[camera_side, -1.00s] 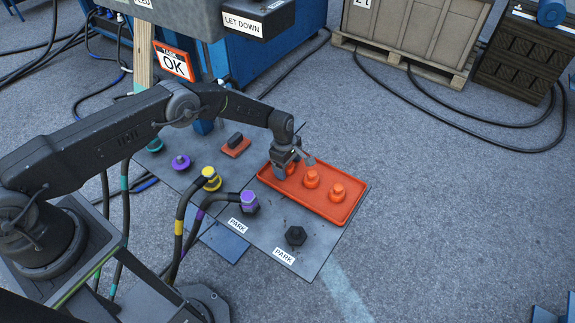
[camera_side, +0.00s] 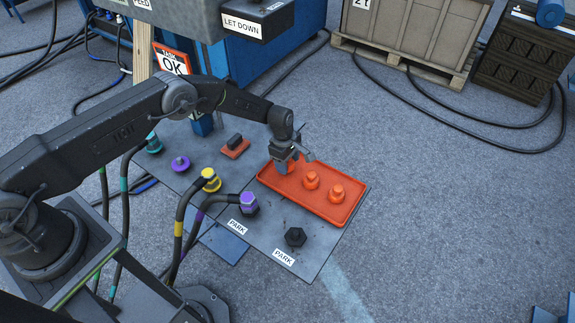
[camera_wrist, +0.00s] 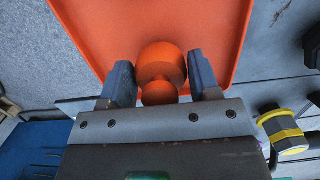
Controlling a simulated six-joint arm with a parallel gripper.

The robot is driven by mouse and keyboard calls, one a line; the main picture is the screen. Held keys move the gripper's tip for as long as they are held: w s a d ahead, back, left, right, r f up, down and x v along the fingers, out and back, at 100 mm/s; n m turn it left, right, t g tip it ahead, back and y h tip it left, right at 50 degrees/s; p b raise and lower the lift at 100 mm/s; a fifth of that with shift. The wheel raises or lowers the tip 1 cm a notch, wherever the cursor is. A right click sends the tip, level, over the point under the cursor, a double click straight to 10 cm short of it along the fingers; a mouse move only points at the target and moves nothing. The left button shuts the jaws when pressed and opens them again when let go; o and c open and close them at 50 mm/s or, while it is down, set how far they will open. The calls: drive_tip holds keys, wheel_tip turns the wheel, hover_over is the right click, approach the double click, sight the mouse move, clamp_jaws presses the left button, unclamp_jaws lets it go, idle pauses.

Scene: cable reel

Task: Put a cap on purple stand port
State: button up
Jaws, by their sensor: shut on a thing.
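My gripper (camera_side: 289,163) is shut on an orange cap, which shows between the two fingers in the wrist view (camera_wrist: 162,70). In the side view the gripper and cap are at the left end of the orange tray (camera_side: 339,217), and the fingers hide much of the cap. Two more orange caps, a middle one (camera_side: 311,180) and a right one (camera_side: 336,194), stand in the tray. The purple stand port (camera_side: 180,164) is a round purple fitting on the grey plate, left of the tray, with no cap on it.
A hose with a purple end (camera_side: 249,202) and a yellow-ended hose (camera_side: 211,180) rise between my arm and the tray. A teal port (camera_side: 154,145), a red block with a dark top (camera_side: 235,147) and a black park post (camera_side: 295,236) are on the plate.

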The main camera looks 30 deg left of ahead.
wheel_tip(320, 180, up, 8)
drive_tip(key=shift+f, duration=0.25)
drive_tip(key=s+a+r+m+g+y, duration=0.1)
drive_tip(key=s+a+r+m, duration=0.6)
drive_tip(key=s+m, duration=0.2)
drive_tip(key=s+a+r+m, duration=0.6)
drive_tip(key=s+r+m, duration=0.1)
drive_tip(key=s+m, duration=0.15)
drive_tip(key=n+t+h, duration=0.1)
drive_tip(key=n, duration=1.7)
hover_over(180, 160)
wheel_tip(180, 160, down, 12)
drive_tip(key=shift+m, duration=0.25)
drive_tip(key=shift+a+f, duration=0.15)
drive_tip(key=shift+f, duration=1.85)
drive_tip(key=shift+a+f, duration=0.1)
drive_tip(key=shift+f, duration=1.9)
drive_tip(key=shift+f, duration=0.3)
drive_tip(key=o, duration=1.1)
